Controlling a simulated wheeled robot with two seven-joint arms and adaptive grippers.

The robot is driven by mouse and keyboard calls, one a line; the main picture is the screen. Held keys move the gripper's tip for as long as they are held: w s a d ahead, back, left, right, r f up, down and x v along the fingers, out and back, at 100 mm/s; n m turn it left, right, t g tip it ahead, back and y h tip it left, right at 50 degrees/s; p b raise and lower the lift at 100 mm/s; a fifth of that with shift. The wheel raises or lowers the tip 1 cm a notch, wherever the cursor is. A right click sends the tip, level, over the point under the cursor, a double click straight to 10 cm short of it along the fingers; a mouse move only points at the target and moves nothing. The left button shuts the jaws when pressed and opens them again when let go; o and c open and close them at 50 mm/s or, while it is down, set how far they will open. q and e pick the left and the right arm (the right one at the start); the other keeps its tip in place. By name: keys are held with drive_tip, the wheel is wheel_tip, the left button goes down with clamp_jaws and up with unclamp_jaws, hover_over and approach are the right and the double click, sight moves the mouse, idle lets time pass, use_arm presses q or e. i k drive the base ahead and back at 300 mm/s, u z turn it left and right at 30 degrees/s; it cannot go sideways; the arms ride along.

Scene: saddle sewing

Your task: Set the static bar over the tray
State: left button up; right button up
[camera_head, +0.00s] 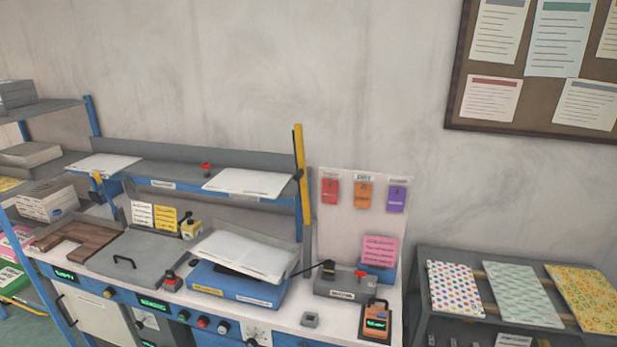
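A thin dark bar or cable (242,272) runs along the front of the pile, toward a dark knob (328,267) on a grey box (343,286). A slim yellow and black bar (301,165) stands upright at the right end of the shelf. I cannot tell which of these is the static bar. Neither of my grippers is in view.
A grey shelf (180,173) spans behind, holding sheets at both ends. A grey lidded panel (140,258) is left of the tray. An orange device (375,324) and small grey block (310,319) sit at the front right. A rack of patterned sheets (509,292) stands right.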

sight(301, 176)
drive_tip(key=z, duration=0.05)
drive_tip(key=i, duration=0.85)
drive_tip(key=u, duration=0.15)
